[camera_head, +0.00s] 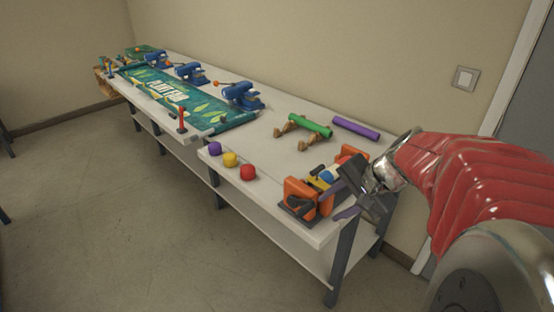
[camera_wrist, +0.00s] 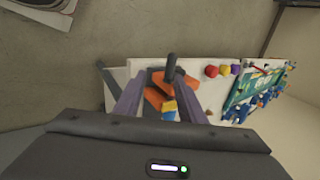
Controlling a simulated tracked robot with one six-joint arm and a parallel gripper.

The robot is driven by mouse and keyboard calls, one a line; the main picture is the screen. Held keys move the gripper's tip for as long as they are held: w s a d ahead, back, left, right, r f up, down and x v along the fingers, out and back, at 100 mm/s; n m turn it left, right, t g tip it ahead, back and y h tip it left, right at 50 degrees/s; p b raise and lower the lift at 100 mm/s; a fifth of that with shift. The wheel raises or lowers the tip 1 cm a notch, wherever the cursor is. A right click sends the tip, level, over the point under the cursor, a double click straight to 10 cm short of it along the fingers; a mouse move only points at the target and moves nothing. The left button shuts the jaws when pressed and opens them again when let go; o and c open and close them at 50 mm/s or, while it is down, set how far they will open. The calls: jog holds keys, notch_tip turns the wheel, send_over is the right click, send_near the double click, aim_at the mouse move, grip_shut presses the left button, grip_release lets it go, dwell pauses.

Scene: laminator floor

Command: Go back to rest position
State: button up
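My gripper (camera_head: 343,200) is at the near right end of the long white table (camera_head: 275,190), above the table's right edge. Its two purple-grey fingers are apart with nothing held between them. In the wrist view, the open gripper (camera_wrist: 157,80) points at an orange clamp-like device (camera_wrist: 157,98) with a dark handle and a yellow and blue part. In the head view, this orange device (camera_head: 300,190) is just left of the fingers, partly hidden behind them. I cannot tell whether the fingers touch it.
Purple, yellow and red balls (camera_head: 231,160) lie near the table's front edge. A green roll (camera_head: 309,125) rests on wooden supports, and a purple roll (camera_head: 356,129) lies behind. Blue devices (camera_head: 242,96) and a green banner (camera_head: 165,92) are farther left. The floor (camera_head: 110,220) in front is clear.

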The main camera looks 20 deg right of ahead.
dwell(0.3)
jog(key=s+a+f+n+g+h, duration=0.2)
jog(key=s+a+n, duration=0.2)
jog(key=s+n, duration=0.15)
jog(key=s+a+r+n, duration=0.2)
jog(key=a+n, duration=0.2)
jog(key=a, duration=0.2)
jog(key=s+a+r+n+t, duration=0.1)
jog(key=s+a+r+n, duration=0.1)
jog(key=a, duration=0.4)
jog(key=shift+s+a+r+n+t+h, duration=0.35)
jog(key=shift+s+n, duration=0.35)
jog(key=shift+n, duration=0.25)
